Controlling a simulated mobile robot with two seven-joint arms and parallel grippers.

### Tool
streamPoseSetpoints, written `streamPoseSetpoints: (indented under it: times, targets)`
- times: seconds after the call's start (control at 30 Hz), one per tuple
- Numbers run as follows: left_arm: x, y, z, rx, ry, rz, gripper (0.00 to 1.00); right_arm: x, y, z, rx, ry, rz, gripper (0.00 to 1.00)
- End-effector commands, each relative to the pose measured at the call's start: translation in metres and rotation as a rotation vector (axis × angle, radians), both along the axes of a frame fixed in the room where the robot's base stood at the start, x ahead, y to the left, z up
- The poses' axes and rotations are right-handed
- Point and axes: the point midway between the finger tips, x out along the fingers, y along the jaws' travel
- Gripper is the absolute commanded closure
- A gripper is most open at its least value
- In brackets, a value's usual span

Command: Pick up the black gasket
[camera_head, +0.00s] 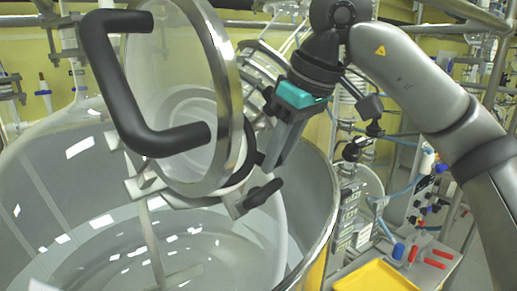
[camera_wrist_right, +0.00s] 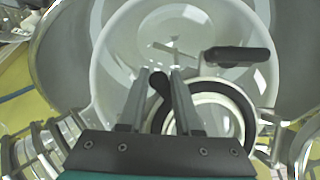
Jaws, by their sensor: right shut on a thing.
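The black gasket (camera_wrist_right: 248,112) shows in the right wrist view as a dark ring around a pale round opening, partly hidden by my right fingers. In the head view its dark edge (camera_head: 246,158) shows beside the raised glass lid. My right gripper (camera_wrist_right: 162,74) reaches over it, with its two grey fingers close together and a black part between them. In the head view the right gripper (camera_head: 271,163) points down at the lid's right side. My left gripper is not in view.
The round glass lid (camera_head: 172,85) with a thick black handle (camera_head: 115,90) stands tilted over the large open vessel (camera_head: 327,205). A black clamp lever (camera_head: 262,193) lies just below my right gripper. Pipes and valves crowd the right; a yellow tray (camera_head: 375,276) is lower right.

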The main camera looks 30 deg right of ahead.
Motion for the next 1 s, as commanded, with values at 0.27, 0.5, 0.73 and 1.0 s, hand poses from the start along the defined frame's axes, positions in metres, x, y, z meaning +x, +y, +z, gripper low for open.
streamPoseSetpoints:
  times: [0.27, 0.5, 0.73, 1.0]
  targets:
    - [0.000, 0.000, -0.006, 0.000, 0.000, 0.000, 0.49, -0.023, -0.009, 0.020, 0.002, -0.005, 0.000, 1.00]
    - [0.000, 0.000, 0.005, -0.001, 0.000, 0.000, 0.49, -0.070, -0.026, 0.050, -0.001, -0.008, -0.005, 1.00]
    - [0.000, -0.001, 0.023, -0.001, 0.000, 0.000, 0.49, -0.109, -0.040, 0.071, 0.001, -0.004, -0.004, 1.00]
    - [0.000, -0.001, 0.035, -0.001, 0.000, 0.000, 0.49, -0.130, -0.046, 0.080, 0.000, -0.001, 0.000, 1.00]
